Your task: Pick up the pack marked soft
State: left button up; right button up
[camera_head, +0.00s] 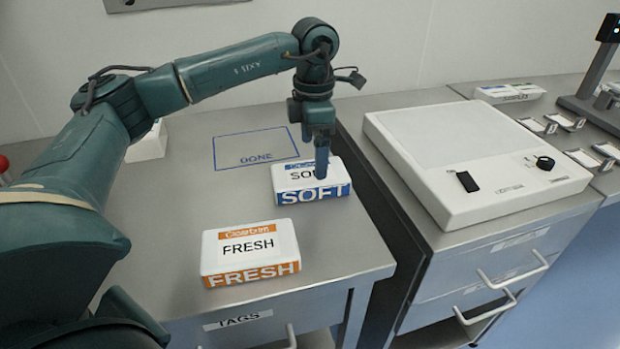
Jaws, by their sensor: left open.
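The pack marked SOFT (292,185), white with a blue label and blue front band, lies on the left metal counter (180,205) near its right edge. My left gripper (321,172) points down at the right part of this pack, and its finger hides some of the top lettering. The gripper is open; I cannot tell whether its fingers touch the pack. A second pack marked FRESH (249,252), white with orange, lies nearer the front of the counter. My right gripper is not in view.
A blue outlined area marked DONE (255,148) is empty behind the packs. A white flat device (476,150) with a knob stands on the counter to the right, across a gap. A white box (147,142) is partly behind my left arm.

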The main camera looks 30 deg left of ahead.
aim_at(310, 171)
pick_arm(q)
jog(key=f, duration=0.6)
jog(key=shift+s+a+f+p, duration=0.2)
jog(key=shift+s+f+p, duration=0.1)
jog(key=shift+s, duration=0.05)
jog(key=shift+r, duration=0.1)
jog(key=c, duration=1.1)
